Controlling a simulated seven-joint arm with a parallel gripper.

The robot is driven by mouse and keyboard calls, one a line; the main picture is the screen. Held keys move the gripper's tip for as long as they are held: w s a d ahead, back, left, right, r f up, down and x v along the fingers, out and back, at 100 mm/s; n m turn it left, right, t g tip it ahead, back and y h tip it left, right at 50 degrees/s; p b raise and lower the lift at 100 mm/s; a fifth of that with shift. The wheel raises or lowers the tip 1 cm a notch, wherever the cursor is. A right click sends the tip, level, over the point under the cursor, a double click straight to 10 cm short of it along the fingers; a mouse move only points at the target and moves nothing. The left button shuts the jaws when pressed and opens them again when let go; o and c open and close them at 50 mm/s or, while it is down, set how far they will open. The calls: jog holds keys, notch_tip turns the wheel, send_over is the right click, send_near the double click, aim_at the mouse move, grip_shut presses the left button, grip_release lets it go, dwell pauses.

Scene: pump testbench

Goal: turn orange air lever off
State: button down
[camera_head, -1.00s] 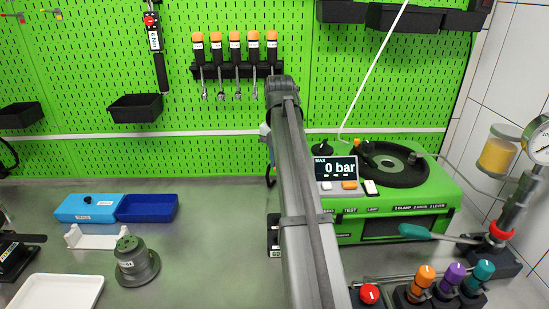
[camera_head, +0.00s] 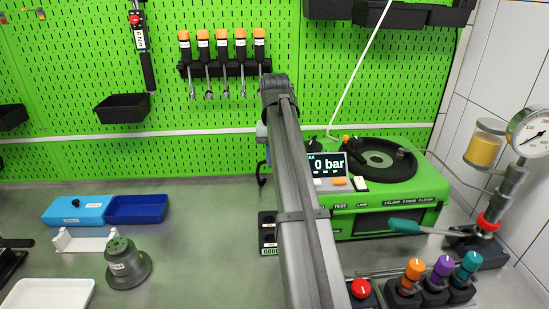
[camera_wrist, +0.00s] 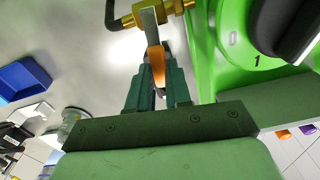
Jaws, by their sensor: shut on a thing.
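The orange air lever (camera_wrist: 157,66) shows in the wrist view, a grey metal arm with an orange end below a brass fitting (camera_wrist: 172,8). My gripper (camera_wrist: 158,85) is shut on the orange end, with a green finger on each side of it. In the head view my own arm hides the gripper and the lever, at the left side of the green test bench (camera_head: 390,215).
A black rotary knob (camera_wrist: 292,25) marked 0 and 1 sits right of the lever on the green housing. The display (camera_head: 327,166) reads 0 bar. Orange, purple and teal knobs (camera_head: 440,272) and a pump with a teal handle (camera_head: 405,225) stand at right.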

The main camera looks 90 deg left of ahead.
jog(key=c, duration=1)
grip_release()
jog(key=shift+c, duration=0.2)
notch_tip(320, 180, up, 12)
